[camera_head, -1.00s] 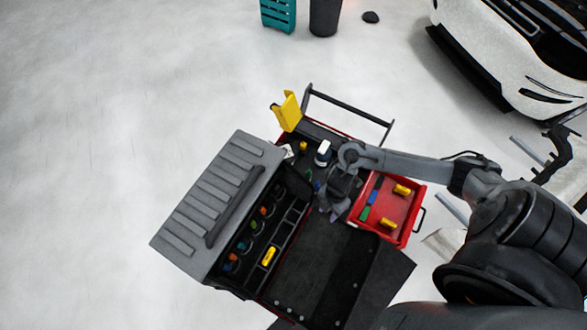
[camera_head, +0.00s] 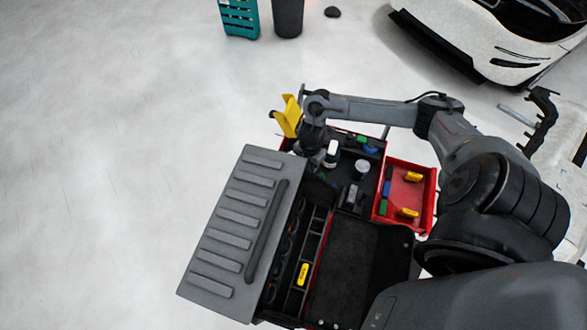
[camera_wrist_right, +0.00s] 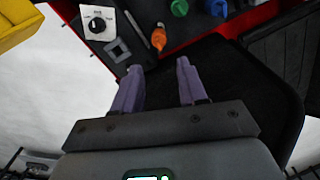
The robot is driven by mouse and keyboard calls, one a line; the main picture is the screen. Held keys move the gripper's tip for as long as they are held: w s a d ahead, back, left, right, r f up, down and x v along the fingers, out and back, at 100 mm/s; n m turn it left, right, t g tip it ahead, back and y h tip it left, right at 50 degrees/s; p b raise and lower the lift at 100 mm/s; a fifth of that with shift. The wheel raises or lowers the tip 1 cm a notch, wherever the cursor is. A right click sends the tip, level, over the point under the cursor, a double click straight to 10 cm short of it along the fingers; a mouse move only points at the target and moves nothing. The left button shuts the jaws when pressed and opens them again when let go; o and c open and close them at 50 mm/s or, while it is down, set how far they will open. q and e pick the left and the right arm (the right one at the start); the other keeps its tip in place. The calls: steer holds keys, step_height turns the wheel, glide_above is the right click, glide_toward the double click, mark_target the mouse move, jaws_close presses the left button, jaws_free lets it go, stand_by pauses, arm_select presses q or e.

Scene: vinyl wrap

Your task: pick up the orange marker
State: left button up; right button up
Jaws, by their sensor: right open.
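A small orange object (camera_wrist_right: 158,39), which looks like the orange marker, stands or lies on the dark tray surface in the right wrist view. I cannot tell its full length or whether it is upright. My right gripper (camera_wrist_right: 158,74) is open and empty. Its two purple-grey fingers point toward the orange object, which shows just beyond and between the fingertips, apart from them. In the head view my right gripper (camera_head: 307,147) is over the cart's back left corner, and the orange object cannot be made out there. My left gripper is not in view.
The cart's grey ribbed lid (camera_head: 238,225) is beside the gripper. A yellow holder (camera_head: 288,116) stands at the corner. A white-topped bottle (camera_head: 332,150) is close to the right. A red tray (camera_head: 428,196) holds yellow pieces. A white dial card (camera_wrist_right: 97,22) lies near the orange object.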

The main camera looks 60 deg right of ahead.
step_height(320, 180, down, 4)
steer(key=b, duration=0.3)
steer(key=shift+f, duration=0.15)
steer(key=shift+s+f+b, duration=0.1)
steer(key=shift+f+b, duration=0.4)
steer(key=shift+f, duration=0.25)
step_height(320, 180, down, 4)
steer(key=shift+f, duration=0.1)
steer(key=shift+w+a+f+b, duration=0.1)
steer(key=shift+f+b, duration=0.15)
steer(key=shift+f, duration=1.2)
steer(key=shift+w+a+f+b, duration=0.1)
steer(key=shift+f+b, duration=0.1)
steer(key=shift+f, duration=1.25)
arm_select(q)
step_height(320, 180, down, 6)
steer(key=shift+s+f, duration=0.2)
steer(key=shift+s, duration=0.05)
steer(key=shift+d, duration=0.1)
arm_select(e)
jaws_close()
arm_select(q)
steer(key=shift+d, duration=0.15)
arm_select(e)
steer(key=shift+r, duration=0.15)
